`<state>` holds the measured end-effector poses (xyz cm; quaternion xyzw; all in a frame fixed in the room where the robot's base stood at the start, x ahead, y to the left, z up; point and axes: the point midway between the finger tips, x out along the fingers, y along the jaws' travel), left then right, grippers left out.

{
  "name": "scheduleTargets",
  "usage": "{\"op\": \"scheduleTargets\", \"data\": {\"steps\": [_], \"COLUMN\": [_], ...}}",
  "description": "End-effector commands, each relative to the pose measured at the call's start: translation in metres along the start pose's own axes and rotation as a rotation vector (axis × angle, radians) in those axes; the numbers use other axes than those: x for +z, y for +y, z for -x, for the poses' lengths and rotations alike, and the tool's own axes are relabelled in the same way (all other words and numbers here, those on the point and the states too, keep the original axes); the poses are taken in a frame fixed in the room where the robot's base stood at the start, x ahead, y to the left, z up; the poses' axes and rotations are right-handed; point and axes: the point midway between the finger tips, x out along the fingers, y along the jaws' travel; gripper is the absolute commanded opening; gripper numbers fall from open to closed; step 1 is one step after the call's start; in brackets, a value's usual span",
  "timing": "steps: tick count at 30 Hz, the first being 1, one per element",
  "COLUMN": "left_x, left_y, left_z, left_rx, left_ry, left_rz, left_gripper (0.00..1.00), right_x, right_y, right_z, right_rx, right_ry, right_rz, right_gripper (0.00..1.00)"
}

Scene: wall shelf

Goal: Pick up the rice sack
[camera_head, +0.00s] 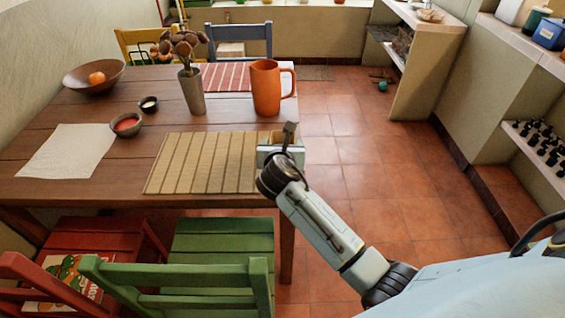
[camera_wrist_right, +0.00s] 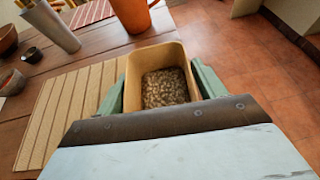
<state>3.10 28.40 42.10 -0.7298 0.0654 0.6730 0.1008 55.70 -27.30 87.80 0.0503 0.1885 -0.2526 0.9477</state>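A cream bag with green and red print (camera_head: 62,284) lies on the red chair at the lower left of the head view. It is partly hidden behind the chair's back slats, and I cannot read whether it is the rice sack. My right gripper (camera_head: 281,142) is at the table's right edge. In the right wrist view its green fingers (camera_wrist_right: 158,88) stand on both sides of a tan tub (camera_wrist_right: 150,58) and appear to press against it. The tub holds brown grains or nuggets. Whether it rests on the table is unclear. My left gripper is not in view.
The wooden table (camera_head: 110,185) carries a slatted mat (camera_head: 203,163), an orange jug (camera_head: 266,88), a grey vase (camera_head: 191,92), small bowls and a paper sheet (camera_head: 66,150). A green chair (camera_head: 218,248) stands beside the red one.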

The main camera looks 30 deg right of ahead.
Motion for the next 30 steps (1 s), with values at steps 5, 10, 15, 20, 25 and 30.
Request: {"op": "scheduleTargets", "data": {"steps": [5, 10, 15, 20, 25, 30], "left_x": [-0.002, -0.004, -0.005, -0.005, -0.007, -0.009], "left_y": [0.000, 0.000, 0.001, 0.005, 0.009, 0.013], "left_z": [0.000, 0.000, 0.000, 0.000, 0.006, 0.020], "left_rx": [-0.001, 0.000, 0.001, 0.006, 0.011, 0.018], "left_ry": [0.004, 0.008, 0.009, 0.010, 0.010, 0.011], "left_rz": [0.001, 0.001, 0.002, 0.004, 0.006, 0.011], "left_gripper": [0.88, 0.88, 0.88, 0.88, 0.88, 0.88], "right_x": [0.000, 0.000, 0.001, 0.001, 0.015, 0.046], "right_y": [0.000, 0.000, 0.000, 0.000, 0.000, 0.001], "right_z": [0.000, 0.000, 0.000, 0.000, 0.005, 0.018], "right_rx": [0.000, 0.000, 0.001, 0.001, 0.000, 0.002], "right_ry": [0.000, 0.000, -0.003, -0.003, -0.006, -0.008], "right_rz": [0.000, 0.000, -0.001, -0.001, -0.003, -0.003], "right_gripper": [0.45, 0.23, 0.04, 0.04, 0.04, 0.04]}}
